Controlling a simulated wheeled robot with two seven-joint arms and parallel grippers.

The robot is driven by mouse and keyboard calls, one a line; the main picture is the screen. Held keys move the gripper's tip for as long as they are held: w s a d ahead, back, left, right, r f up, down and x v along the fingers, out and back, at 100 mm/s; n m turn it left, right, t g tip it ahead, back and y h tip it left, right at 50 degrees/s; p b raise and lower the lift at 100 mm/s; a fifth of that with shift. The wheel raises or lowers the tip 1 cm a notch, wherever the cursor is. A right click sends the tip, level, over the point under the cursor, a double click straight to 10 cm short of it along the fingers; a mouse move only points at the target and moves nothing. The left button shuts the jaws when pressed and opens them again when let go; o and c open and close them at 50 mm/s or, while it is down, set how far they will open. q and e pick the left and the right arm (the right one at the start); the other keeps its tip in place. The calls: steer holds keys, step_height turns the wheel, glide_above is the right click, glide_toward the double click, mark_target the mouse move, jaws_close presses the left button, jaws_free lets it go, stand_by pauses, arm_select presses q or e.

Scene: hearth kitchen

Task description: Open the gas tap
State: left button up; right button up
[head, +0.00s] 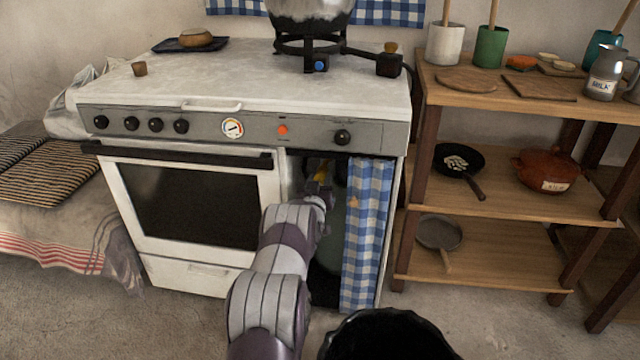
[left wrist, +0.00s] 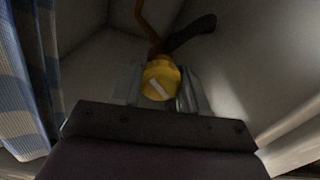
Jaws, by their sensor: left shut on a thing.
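The gas tap is a round yellow knob (left wrist: 161,80) with a pale bar mark across its face. It sits inside the cupboard at the right of the stove, and a bit of yellow also shows in the head view (head: 322,172). My left gripper (head: 318,190) reaches into the cupboard opening. In the left wrist view its two fingers stand on either side of the knob, shut on it. The pale mark slants down to the right. A gas bottle (head: 355,225) is partly hidden behind the curtain and my arm. My right gripper does not show.
A blue checked curtain (head: 366,235) hangs at the right of the opening. The stove (head: 240,90) stands around the cupboard, with an oven door (head: 200,205) to the left. A wooden shelf (head: 520,200) with pans stands to the right.

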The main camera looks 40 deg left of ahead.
arm_select(q)
steer(key=n, duration=0.6)
steer(key=shift+f+n, duration=0.1)
steer(key=shift+n, duration=0.2)
stand_by(0.4)
steer(key=o, duration=1.1)
steer(key=shift+c, duration=0.2)
steer(key=shift+s, duration=0.1)
steer(key=p+v, duration=0.4)
steer(key=v, duration=0.8)
steer(key=shift+s, duration=0.25)
